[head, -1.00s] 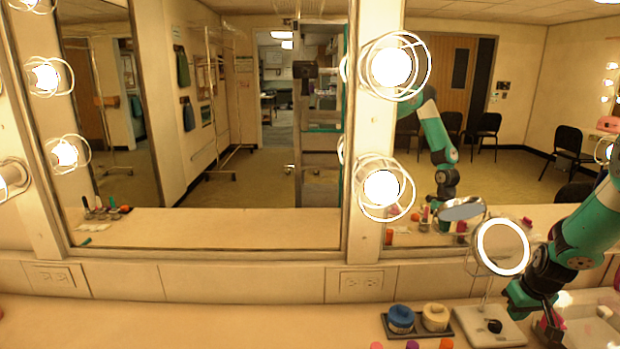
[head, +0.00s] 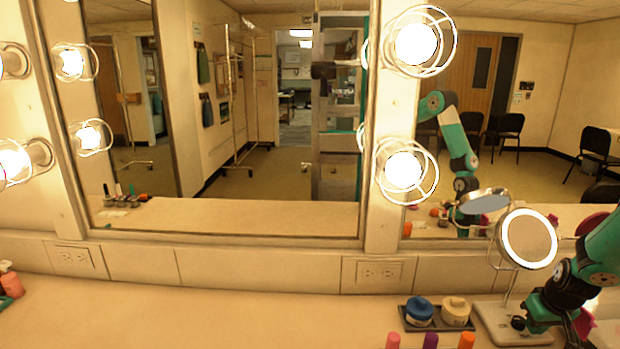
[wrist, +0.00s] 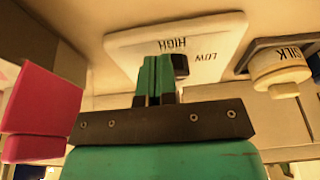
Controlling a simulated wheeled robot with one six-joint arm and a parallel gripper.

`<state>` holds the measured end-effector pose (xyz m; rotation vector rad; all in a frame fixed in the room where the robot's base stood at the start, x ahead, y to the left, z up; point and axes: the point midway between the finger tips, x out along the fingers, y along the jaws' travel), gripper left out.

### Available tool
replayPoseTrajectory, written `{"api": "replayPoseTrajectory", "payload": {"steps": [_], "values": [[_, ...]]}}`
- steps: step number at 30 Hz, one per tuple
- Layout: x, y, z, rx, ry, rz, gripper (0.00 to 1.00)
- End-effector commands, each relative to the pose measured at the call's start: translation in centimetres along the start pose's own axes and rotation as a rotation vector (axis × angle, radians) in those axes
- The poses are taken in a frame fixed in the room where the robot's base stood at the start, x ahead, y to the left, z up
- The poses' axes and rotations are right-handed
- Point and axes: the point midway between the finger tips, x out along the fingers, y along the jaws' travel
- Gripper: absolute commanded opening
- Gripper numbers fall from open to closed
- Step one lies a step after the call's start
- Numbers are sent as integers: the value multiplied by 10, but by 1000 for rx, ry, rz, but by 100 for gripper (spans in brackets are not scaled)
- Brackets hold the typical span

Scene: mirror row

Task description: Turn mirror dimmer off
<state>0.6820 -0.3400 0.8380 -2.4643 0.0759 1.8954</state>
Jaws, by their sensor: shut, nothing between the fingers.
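The round vanity mirror (head: 529,238) stands on a pale base (head: 492,322), and its ring light glows white. A black dimmer knob (head: 518,322) sits on the base. In the wrist view the base (wrist: 130,48) appears inverted, with HIGH and LOW printed near the knob (wrist: 181,66). My gripper (head: 530,316) is low over the base, close beside the knob. In the wrist view its fingertips (wrist: 157,62) are together with nothing between them, just left of the knob. I cannot tell whether they touch it.
A dark tray (head: 438,326) with a blue jar (head: 420,311) and a cream jar (head: 456,311) stands left of the base. Several coloured caps (head: 431,341) stand in front. A pink block-like object (wrist: 40,110) is close on the wrist view's left. The counter farther left is mostly clear.

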Motion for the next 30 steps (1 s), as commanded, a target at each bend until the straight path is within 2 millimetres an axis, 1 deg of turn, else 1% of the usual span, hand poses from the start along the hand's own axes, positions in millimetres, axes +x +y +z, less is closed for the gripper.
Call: {"api": "replayPoseTrajectory", "payload": {"steps": [1,14,30], "values": [[8,-4,6,0,-14,-7,0],[9,-7,6,-2,-15,-9,0],[8,-26,8,-9,-19,-18,0]]}}
